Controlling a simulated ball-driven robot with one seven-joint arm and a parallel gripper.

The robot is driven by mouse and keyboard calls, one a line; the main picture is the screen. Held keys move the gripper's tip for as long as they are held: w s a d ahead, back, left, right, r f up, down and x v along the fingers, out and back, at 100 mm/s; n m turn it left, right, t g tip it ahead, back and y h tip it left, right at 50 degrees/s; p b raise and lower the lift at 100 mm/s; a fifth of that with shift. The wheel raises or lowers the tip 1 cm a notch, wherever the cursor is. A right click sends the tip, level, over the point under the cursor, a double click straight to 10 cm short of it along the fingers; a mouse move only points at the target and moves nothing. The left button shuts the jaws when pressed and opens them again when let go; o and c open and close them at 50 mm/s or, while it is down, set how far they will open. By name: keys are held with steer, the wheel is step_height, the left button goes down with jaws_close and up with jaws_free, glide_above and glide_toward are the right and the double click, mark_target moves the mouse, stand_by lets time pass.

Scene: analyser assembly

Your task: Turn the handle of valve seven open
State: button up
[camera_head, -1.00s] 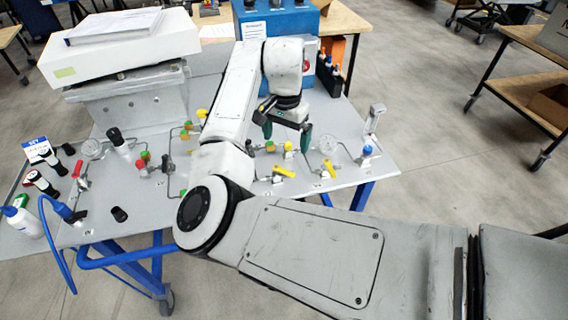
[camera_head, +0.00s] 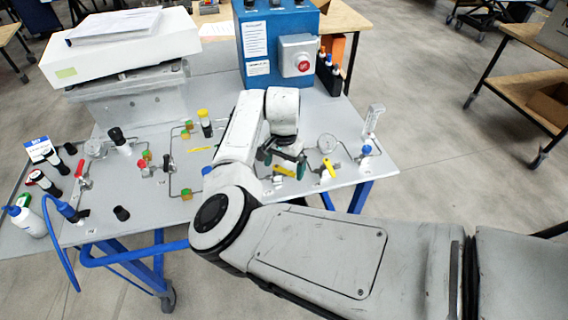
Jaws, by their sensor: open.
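My gripper (camera_head: 283,166) is open, pointing down over the grey panel table (camera_head: 130,212), with dark green fingertips. A yellow valve handle (camera_head: 284,171) shows between and just below the fingertips; I cannot tell if they touch it. A second yellow handle (camera_head: 328,168) stands to its right. A third yellow handle (camera_head: 198,149) lies to the left, beyond my forearm. The valve number labels are too small to read, so I cannot tell which one is valve seven. My arm hides part of the piping.
A gauge (camera_head: 327,143) and a blue-topped fitting (camera_head: 366,150) stand right of the gripper. A blue box with a red button (camera_head: 303,64) stands behind. Red-handled valves, bottles and a white unit (camera_head: 120,55) are on the left. The table's front right edge is close.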

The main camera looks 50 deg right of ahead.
steer(key=c, duration=1)
steer(key=shift+d+n+p, duration=0.1)
steer(key=shift+n+p, duration=0.25)
steer(key=shift+n, duration=0.05)
steer(key=shift+d+r+n+p, duration=0.15)
steer(key=shift+n+p, duration=0.35)
steer(key=shift+p, duration=0.05)
steer(key=shift+w+d+n+p, duration=0.1)
steer(key=shift+d+n+p, duration=0.15)
steer(key=shift+n+p, duration=0.85)
steer(key=shift+w+d+n+p, duration=0.2)
steer(key=shift+n+p, duration=0.35)
steer(key=shift+n, duration=0.65)
steer(key=shift+w+d+n+p, duration=0.15)
steer(key=shift+n+p, duration=0.4)
steer(key=shift+n, duration=0.65)
steer(key=shift+w, duration=0.15)
